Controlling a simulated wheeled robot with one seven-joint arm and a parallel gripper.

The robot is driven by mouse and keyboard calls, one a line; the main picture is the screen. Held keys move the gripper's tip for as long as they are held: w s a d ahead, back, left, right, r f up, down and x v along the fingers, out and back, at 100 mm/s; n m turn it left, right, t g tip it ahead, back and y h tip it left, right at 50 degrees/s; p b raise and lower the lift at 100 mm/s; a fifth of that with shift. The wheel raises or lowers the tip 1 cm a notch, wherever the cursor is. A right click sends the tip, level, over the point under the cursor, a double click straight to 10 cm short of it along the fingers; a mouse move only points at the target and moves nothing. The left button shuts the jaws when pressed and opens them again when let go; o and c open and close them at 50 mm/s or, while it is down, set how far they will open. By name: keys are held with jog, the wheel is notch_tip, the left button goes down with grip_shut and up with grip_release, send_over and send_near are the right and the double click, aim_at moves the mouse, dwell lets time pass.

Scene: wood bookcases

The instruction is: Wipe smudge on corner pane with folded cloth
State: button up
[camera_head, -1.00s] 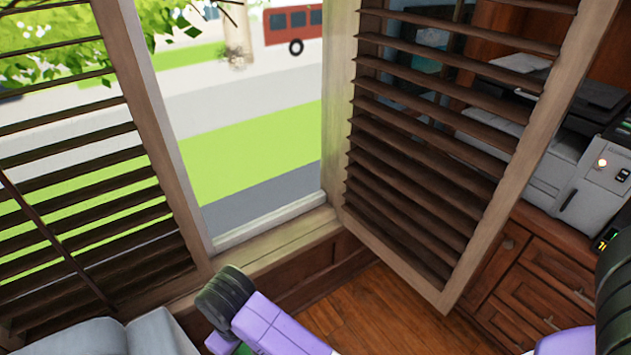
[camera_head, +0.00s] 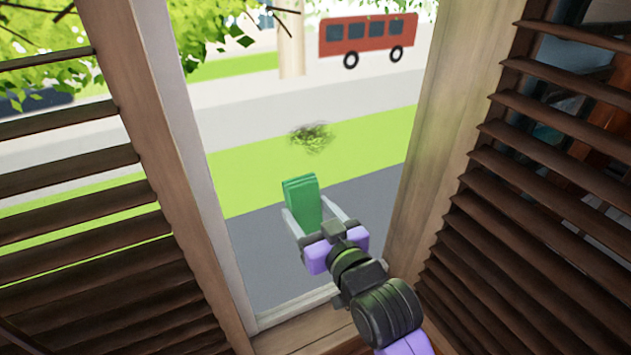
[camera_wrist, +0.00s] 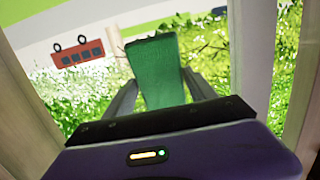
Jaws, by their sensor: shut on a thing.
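The green folded cloth (camera_head: 302,203) stands upright between the fingers of my gripper (camera_head: 315,217), which is shut on it. The cloth also shows in the wrist view (camera_wrist: 157,75), held between the two grey fingers. A dark, scribbly smudge (camera_head: 312,138) lies on the glass pane (camera_head: 245,185), above the cloth in the head view and apart from it. Whether the cloth touches the glass cannot be told. Dark streaks show right of the cloth in the wrist view, but I cannot tell if they are the smudge.
Slatted shutters stand left (camera_head: 85,190) and right (camera_head: 540,170) of the pane. Wooden frame posts (camera_head: 160,130) border the glass closely. Another patch of dark lines (camera_head: 275,13) shows at the top; it may be branches. A red bus, road and grass show beyond the glass.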

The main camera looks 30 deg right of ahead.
aim_at(336, 133)
notch_tip(336, 133, up, 10)
jog(key=s+t, duration=0.2)
jog(key=t, duration=0.1)
jog(key=shift+w+f+b, duration=0.2)
jog(key=shift+w+b, duration=0.2)
jog(key=shift+w, duration=2.55)
jog(key=shift+w, duration=0.95)
jog(key=shift+s+d+b, duration=0.1)
jog(key=shift+d+b, duration=0.2)
jog(key=shift+d, duration=1.55)
jog(key=shift+d+f+b, duration=0.1)
jog(key=shift+d+b, duration=0.65)
jog(key=shift+d, duration=0.75)
jog(key=shift+d+b, duration=1.05)
jog(key=shift+d, duration=1.05)
